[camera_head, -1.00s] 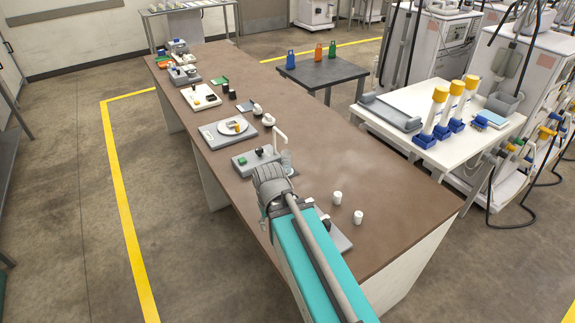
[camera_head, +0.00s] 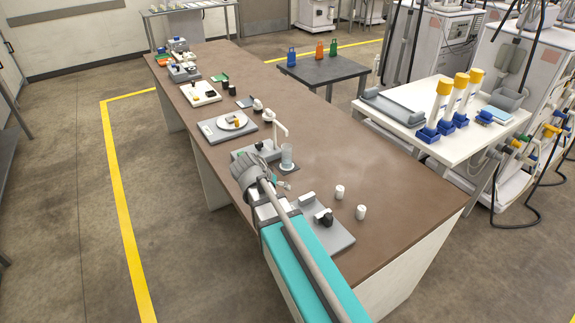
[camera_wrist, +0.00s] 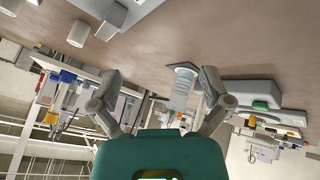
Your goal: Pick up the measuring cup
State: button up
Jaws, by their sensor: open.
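The measuring cup (camera_head: 287,155) is a clear, slim, upright vessel on a small dark pad on the brown bench, beside a grey device with a white arm. In the wrist view, which is tilted nearly upside down, the cup (camera_wrist: 181,92) shows between my two spread fingers, nearer the right one. My gripper (camera_wrist: 160,79) is open and empty. In the head view my gripper (camera_head: 276,184) is just in front of the cup and a little left, apart from it. My own arm hides part of the bench there.
The grey device (camera_head: 248,158) stands close left of the cup. Two white cylinders (camera_head: 339,192) and a grey plate with a black knob (camera_head: 328,232) are to the right. A scale with a round plate (camera_head: 231,123) is farther back. The bench right of the cup is clear.

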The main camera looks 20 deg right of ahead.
aim_at(284, 150)
jog(key=w+r+m+t+h+b, duration=0.3)
jog(key=w+m+t+h+b, duration=0.1)
jog(key=w, duration=0.8)
jog(key=shift+r+m+t+h, duration=0.35)
jog(key=shift+m+t+h, duration=0.05)
jog(key=shift+h, duration=0.2)
jog(key=shift+w, duration=0.1)
jog(key=b+x, duration=0.3)
jog(key=x, duration=0.4)
jog(key=shift+w+d+f, duration=0.15)
jog(key=shift+f, duration=0.05)
jog(key=shift+w+d+f, duration=0.1)
jog(key=shift+w+d, duration=0.15)
jog(key=shift+d, duration=0.2)
jog(key=shift+b+x, duration=0.95)
jog(key=shift+x, duration=1.7)
jog(key=shift+r, duration=0.2)
jog(key=shift+c, duration=0.3)
